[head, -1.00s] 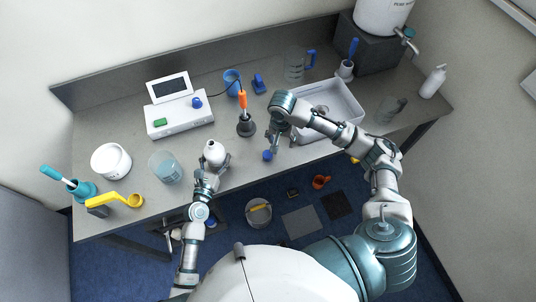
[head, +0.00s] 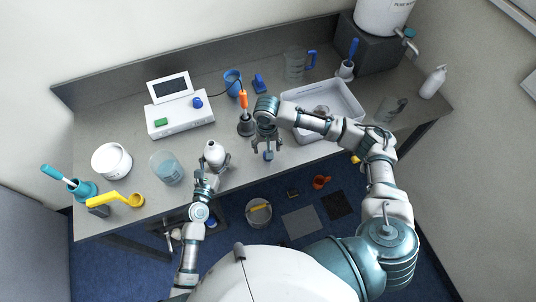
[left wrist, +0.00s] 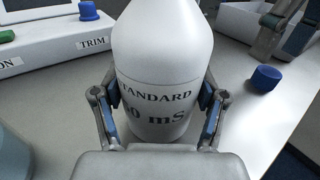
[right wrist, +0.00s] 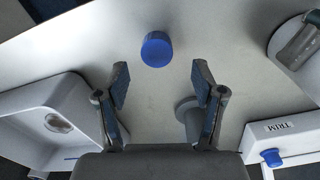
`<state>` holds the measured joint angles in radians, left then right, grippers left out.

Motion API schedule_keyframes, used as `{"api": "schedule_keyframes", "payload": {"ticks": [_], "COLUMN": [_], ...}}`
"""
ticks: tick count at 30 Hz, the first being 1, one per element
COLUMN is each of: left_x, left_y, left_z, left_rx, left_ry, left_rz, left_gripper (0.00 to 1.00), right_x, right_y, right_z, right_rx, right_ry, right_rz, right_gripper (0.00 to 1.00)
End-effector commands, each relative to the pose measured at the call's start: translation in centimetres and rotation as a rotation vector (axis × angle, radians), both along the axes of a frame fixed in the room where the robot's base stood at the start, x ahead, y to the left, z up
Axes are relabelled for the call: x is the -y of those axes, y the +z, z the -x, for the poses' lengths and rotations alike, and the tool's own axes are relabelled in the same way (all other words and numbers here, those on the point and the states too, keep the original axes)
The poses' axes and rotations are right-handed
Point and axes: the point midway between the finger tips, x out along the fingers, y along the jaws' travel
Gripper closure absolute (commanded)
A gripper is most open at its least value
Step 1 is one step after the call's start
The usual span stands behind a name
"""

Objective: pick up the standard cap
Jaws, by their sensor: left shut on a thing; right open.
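The standard cap is a small blue cap (head: 268,155) lying near the table's front edge. It also shows in the right wrist view (right wrist: 157,48) and at the right of the left wrist view (left wrist: 266,78). My right gripper (head: 267,146) is open above the cap. In the right wrist view my right fingertips (right wrist: 160,76) are spread, with the cap just beyond them, roughly centred and not gripped. My left gripper (left wrist: 160,95) is shut around the white bottle (left wrist: 163,50) labelled "STANDARD", which is upright and uncapped in the head view (head: 214,153).
The orange-handled probe in its dark stand (head: 246,126) is close left of my right gripper. A white tray (head: 352,107) lies to the right. The meter box (head: 180,120) with a "TRIM" knob is behind the bottle. The table's front edge is close to the cap.

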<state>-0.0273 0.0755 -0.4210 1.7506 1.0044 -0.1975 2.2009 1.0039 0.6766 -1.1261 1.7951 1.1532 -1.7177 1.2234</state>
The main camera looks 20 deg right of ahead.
Motion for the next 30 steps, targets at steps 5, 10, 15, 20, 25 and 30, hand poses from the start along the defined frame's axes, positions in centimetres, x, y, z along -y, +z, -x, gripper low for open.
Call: {"api": "schedule_keyframes", "payload": {"ticks": [5,10,15,20,25,30], "left_x": [0.0,0.0,0.0,0.0,0.0,0.0], "left_y": [-0.2,-0.2,-0.2,-0.2,-0.2,-0.2], "left_z": [0.0,0.0,0.1,0.1,0.1,0.1], "left_rx": [-0.003,-0.003,-0.003,-0.003,-0.004,-0.004], "left_ry": [-0.001,-0.001,-0.002,-0.001,-0.001,-0.002], "left_rz": [-0.001,-0.001,-0.001,-0.001,-0.001,-0.001], "left_gripper": [0.70,0.70,0.70,0.70,0.70,0.70], "right_x": [0.3,0.3,0.3,0.3,0.3,0.3], "right_y": [-2.8,-3.8,-3.8,-3.7,-3.7,-3.7], "right_z": [0.5,0.5,0.5,0.5,0.5,0.5], "right_rx": [-0.001,0.000,0.000,0.000,0.000,0.000], "right_ry": [-0.002,-0.001,-0.001,-0.001,-0.001,-0.001], "right_rz": [0.001,0.000,0.000,0.000,0.000,0.000], "right_gripper": [0.32,0.32,0.32,0.65,0.72,0.73]}}
